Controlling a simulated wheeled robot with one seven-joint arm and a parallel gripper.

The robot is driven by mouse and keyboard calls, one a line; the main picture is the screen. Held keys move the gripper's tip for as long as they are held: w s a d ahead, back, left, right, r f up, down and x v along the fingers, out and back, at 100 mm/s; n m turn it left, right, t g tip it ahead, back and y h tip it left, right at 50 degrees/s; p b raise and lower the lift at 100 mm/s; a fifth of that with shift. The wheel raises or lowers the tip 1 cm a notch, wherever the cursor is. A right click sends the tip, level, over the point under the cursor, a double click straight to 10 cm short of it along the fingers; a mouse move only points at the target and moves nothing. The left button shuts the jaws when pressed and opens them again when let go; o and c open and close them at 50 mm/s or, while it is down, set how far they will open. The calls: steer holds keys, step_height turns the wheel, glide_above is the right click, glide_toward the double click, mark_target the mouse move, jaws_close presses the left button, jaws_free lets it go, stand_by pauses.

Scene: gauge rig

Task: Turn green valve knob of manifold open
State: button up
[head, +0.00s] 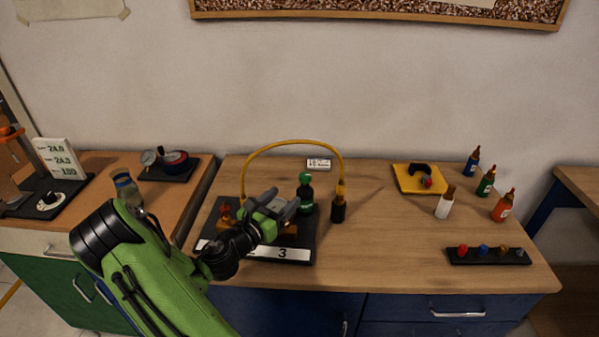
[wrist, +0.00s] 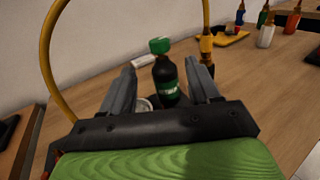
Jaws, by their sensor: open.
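The manifold (head: 310,240) is a dark base with a white front strip; a "3" shows on it. A green knob (head: 305,178) tops an upright dark, bottle-shaped body with a green label at the base's back right. The green knob (wrist: 160,45) also shows in the wrist view, beyond and between the fingers. My gripper (head: 282,203) is open, over the manifold and just left of the green-topped body. In the wrist view my gripper (wrist: 160,72) has nothing between its fingertips that I can tell is touched. My arm hides much of the manifold's middle.
A yellow hose (head: 295,142) arches over the manifold to a brass-and-black fitting (head: 338,205) right of the green knob. A red-orange knob (head: 225,211) stands at the manifold's left. Small bottles (head: 503,206) and a yellow tray (head: 405,183) stand farther right. The table's middle is clear.

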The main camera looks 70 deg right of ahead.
mark_target(302, 173)
steer(key=x, duration=1.3)
steer(key=shift+d, duration=0.15)
steer(key=c, duration=1)
steer(key=shift+o, duration=0.2)
steer(key=shift+n+t+p, duration=0.4)
steer(key=shift+t+p, duration=0.05)
steer(key=shift+t, duration=0.15)
steer(key=n+t, duration=0.1)
steer(key=t, duration=0.1)
steer(key=n+t+p, duration=0.1)
steer(key=t, duration=0.1)
steer(key=shift+w+n+h, duration=0.2)
steer(key=shift+n+h, duration=0.2)
steer(key=n+t, duration=0.1)
steer(key=t, duration=0.1)
steer(key=n+t, duration=0.1)
steer(key=t, duration=0.1)
steer(key=shift+w+f+n+t+y+p, duration=0.2)
steer(key=shift+n+t+y+p, duration=0.1)
steer(key=shift+n+p, duration=0.1)
steer(key=n+t+y, duration=0.1)
steer(key=t, duration=0.1)
steer(key=n+t+y, duration=0.1)
steer(key=n+t, duration=0.1)
steer(key=t, duration=0.1)
steer(key=w+n+t+y+b, duration=0.1)
steer(key=n+t+y, duration=0.1)
steer(key=shift+a+r, duration=0.15)
steer(key=shift+a, duration=0.05)
steer(key=shift+n+t, duration=0.3)
